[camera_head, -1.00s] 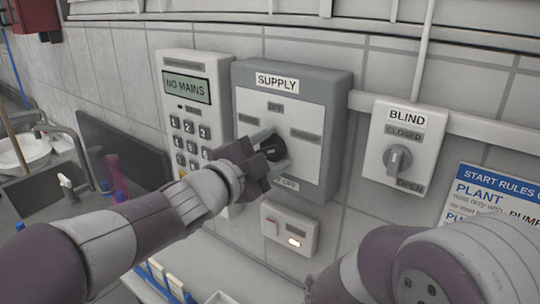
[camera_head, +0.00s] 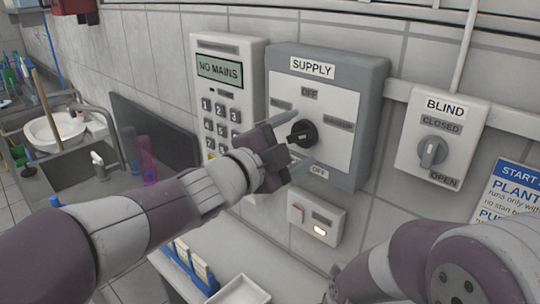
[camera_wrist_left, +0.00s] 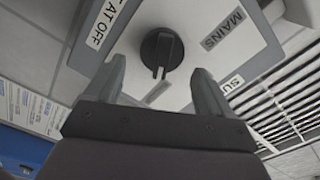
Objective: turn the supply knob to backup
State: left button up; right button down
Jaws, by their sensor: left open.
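The supply knob (camera_head: 302,133) is a round black knob with a raised grip on the pale face of the grey supply box (camera_head: 371,115). The box has an OFF label above the knob and a label on each side. My left gripper (camera_head: 293,141) is open in front of the knob, its fingers apart on either side. In the left wrist view, the knob (camera_wrist_left: 161,52) shows beyond the open left gripper (camera_wrist_left: 160,68), with a gap around it. The grip's pale line faces a label I cannot read. My right gripper does not show.
A keypad panel (camera_head: 223,72) reading NO MAINS is left of the box. A BLIND switch (camera_head: 433,151) is on the right. A small panel with a lit lamp (camera_head: 317,220) is below. My right arm fills the lower right.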

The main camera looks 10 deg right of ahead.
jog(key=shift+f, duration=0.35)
pick_arm(q)
jog(key=v, duration=1)
jog(key=shift+s, duration=0.25)
jog(key=shift+a, duration=0.15)
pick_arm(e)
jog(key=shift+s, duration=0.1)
pick_arm(q)
jog(key=w+a+f+n+y, duration=0.4)
jog(key=a+f+n+y, duration=0.7)
jog(key=f, duration=0.4)
pick_arm(e)
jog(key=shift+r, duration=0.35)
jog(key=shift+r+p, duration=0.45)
jog(key=shift+p, duration=0.1)
pick_arm(q)
jog(key=s+a+f+n+g+y+p, duration=0.1)
jog(key=s+a+f+n+g+y, duration=0.2)
jog(key=s+a+f+n+g, duration=0.6)
jog(key=s+a+f+n, duration=0.2)
jog(key=s+a+f, duration=0.1)
jog(key=s+f, duration=0.2)
notch_tip(320, 180, down, 2)
jog(key=shift+s+f+g+p, duration=0.15)
jog(key=shift+s+g+p, duration=0.2)
jog(key=shift+g+p, duration=0.05)
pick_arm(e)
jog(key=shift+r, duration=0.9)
pick_arm(q)
jog(key=shift+a, duration=0.1)
